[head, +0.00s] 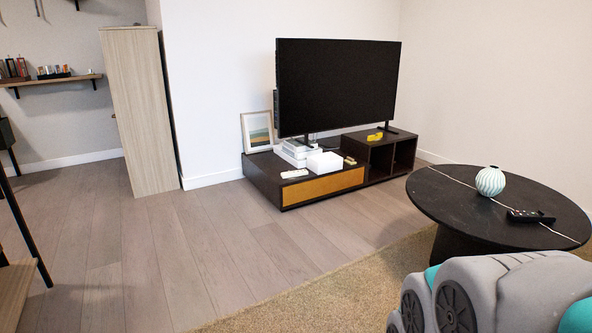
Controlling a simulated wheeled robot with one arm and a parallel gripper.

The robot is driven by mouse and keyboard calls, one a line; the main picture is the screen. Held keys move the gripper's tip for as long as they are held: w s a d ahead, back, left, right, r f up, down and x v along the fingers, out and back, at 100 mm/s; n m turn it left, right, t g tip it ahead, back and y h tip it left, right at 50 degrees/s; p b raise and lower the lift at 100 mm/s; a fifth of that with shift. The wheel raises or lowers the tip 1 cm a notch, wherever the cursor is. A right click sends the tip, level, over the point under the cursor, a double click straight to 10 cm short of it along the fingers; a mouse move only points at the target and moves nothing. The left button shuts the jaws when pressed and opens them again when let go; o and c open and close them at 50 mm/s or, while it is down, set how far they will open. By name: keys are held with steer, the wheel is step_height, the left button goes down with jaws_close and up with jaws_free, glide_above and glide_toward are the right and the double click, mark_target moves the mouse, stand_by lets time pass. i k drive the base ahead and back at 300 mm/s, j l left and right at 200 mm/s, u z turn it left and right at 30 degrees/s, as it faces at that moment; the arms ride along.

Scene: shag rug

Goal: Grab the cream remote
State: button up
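A small, flat, pale object that looks like the cream remote (294,174) lies near the front left edge of the low dark TV stand (272,187). It is too small to make out buttons. My arm shows at the bottom right in grey and teal, but my gripper's fingers are not in view. The arm is well apart from the pale object.
White boxes (325,162), a framed picture (257,131) and a television (338,88) stand on the TV stand. A round black table (455,205) at right bears a ribbed vase (490,181) and a dark remote-like object (530,216). The wooden floor (190,245) is open.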

mark_target(296, 174)
steer(key=i+u, duration=0.15)
steer(key=i, duration=0.3)
steer(key=i+l+u, duration=0.15)
steer(key=i, duration=0.3)
steer(key=i+u, duration=0.15)
steer(key=i, duration=0.3)
steer(key=i+l+u, duration=0.15)
steer(key=i, duration=0.3)
steer(key=i+l, duration=0.1)
steer(key=i, duration=0.95)
steer(key=i+u, duration=0.1)
steer(key=i, duration=0.95)
steer(key=i+l+u, duration=0.1)
steer(key=i+l, duration=0.15)
steer(key=i, duration=0.15)
